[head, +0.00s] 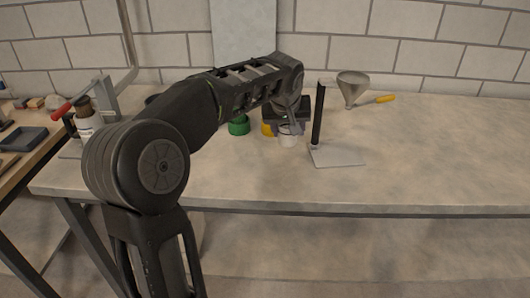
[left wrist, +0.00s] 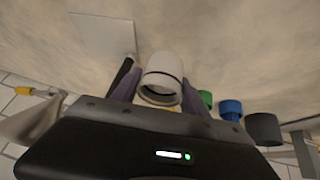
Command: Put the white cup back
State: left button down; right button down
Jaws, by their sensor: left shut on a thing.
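The white cup (head: 287,139) is at my left gripper (head: 290,124), over the middle of the bench, partly hidden by the hand in the head view. In the left wrist view the white cup (left wrist: 163,70) sits between the two dark purple fingers of my left gripper (left wrist: 158,88), which is shut on it. Its open rim faces the camera. I cannot tell whether its base touches the bench. My right gripper is in neither view.
A stand with a black post and pale plate (head: 338,157) is close right of the cup. A funnel (head: 353,85) is behind it. A green cup (head: 238,127) and yellow cup (head: 267,129) are to the left. The bench (head: 440,150) is clear at right.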

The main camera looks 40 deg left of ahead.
aim_at(284, 144)
pick_arm(q)
jog(key=shift+a, duration=0.3)
jog(key=shift+s+a, duration=0.1)
jog(key=shift+a, duration=0.05)
jog(key=shift+s+d+r, duration=0.1)
jog(key=shift+d, duration=0.25)
jog(key=shift+a+f, duration=0.15)
jog(key=shift+f, duration=0.15)
notch_tip(284, 144, down, 6)
jog(key=shift+r, duration=0.1)
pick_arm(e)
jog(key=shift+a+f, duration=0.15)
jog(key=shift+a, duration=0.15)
pick_arm(q)
jog(key=shift+f, duration=1.9)
